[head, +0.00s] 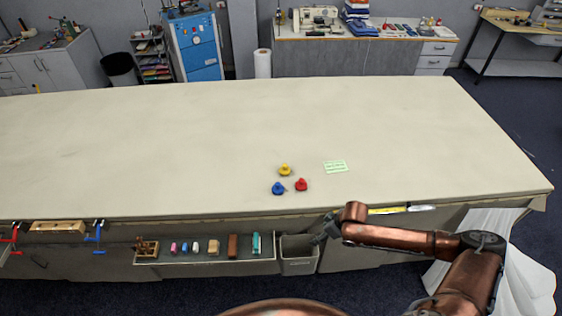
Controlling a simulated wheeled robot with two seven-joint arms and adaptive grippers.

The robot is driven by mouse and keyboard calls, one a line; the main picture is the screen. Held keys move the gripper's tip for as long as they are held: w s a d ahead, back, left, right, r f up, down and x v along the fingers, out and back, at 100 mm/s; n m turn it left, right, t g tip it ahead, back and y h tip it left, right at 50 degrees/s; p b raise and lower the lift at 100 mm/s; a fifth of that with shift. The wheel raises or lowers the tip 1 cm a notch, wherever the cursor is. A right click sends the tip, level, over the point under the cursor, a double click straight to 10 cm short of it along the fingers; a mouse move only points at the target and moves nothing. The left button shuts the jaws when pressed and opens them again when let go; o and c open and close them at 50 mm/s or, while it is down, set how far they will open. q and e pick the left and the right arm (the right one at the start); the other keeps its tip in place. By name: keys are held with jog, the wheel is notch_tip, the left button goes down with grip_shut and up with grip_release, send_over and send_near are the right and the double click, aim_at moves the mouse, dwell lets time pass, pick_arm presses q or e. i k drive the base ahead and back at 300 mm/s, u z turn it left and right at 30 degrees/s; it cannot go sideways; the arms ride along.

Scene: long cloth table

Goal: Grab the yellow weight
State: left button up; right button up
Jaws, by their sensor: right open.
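The yellow weight (285,170) stands on the long cloth table (200,130), toward its front edge. A blue weight (278,188) and a red weight (301,185) stand close in front of it, one to each side. All three are small and knobbed. My right gripper (322,238) is small and dark at the end of the copper arm. It is open, in front of the table's front edge and below the tabletop, apart from the weights. My left gripper is out of view.
A green-and-white card (335,167) lies right of the weights. A shelf (205,259) with several small items and a grey bin (299,255) hang on the table's front. A yellow tool (387,210) lies at the front edge. The tabletop is otherwise clear.

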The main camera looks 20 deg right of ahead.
aim_at(285, 170)
jog(key=i, duration=1.4)
